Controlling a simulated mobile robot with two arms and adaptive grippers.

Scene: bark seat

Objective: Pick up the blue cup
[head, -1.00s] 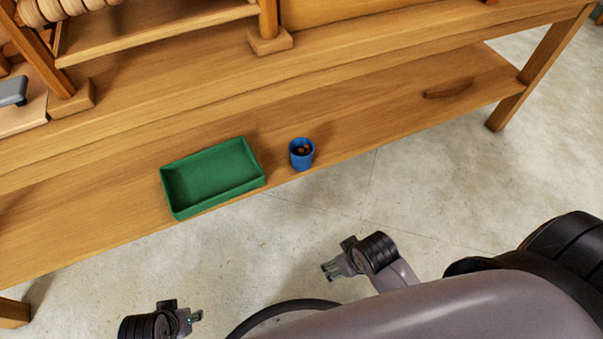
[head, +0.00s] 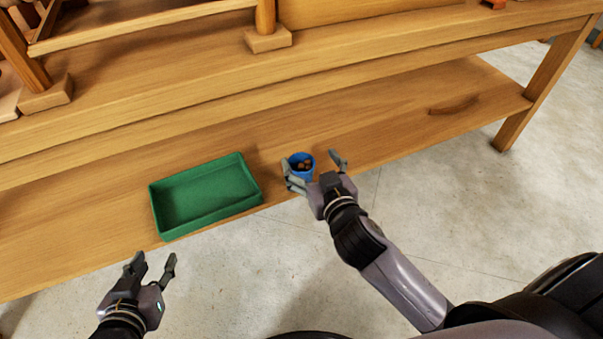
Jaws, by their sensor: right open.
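The blue cup (head: 302,171) stands upright near the front edge of the wooden lower shelf, with small brown things inside it. My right gripper (head: 314,166) is open right at the cup. One finger is at the cup's left front side and the other is off to its right; I cannot tell whether either touches it. The gripper hides part of the cup's lower front. My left gripper (head: 155,265) is open and empty, in front of the shelf at the lower left.
A green tray (head: 251,199), empty, sits on the shelf (head: 400,135) left of the cup. A dark curved mark or handle (head: 454,106) lies at the shelf's right. A bench top (head: 170,90) overhangs behind. A table leg (head: 540,90) stands at the right.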

